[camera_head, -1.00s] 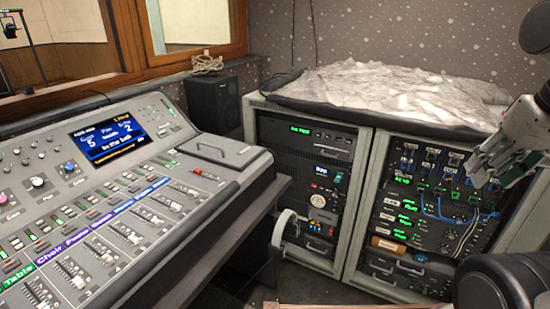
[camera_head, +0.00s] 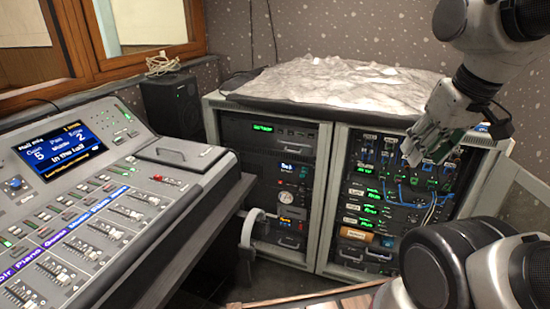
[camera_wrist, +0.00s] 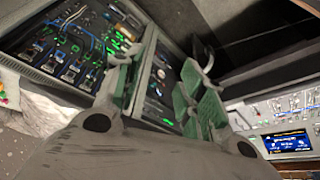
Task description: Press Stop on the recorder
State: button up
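The recorder is not clearly labelled; I cannot tell which rack unit it is, and no Stop lettering is readable. The left rack (camera_head: 211,140) holds a top unit with a green display (camera_head: 263,128), a unit with a small blue display (camera_head: 287,168), and a lower unit with an orange display (camera_head: 291,222). My gripper (camera_head: 428,142) is in front of the upper part of the right rack (camera_head: 334,165). In the wrist view my gripper (camera_wrist: 162,82) has its two fingers apart, with nothing between them, and rack panels beyond.
A mixing console (camera_head: 140,205) with a lit screen (camera_head: 60,155) fills the left. A black speaker (camera_head: 172,104) stands behind it. A crumpled grey cover (camera_head: 330,85) lies on the racks. A pale curved handle (camera_head: 250,228) juts out from the left rack. Blue and white cables hang on the right rack.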

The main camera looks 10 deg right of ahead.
grip_shut()
dwell(1.1)
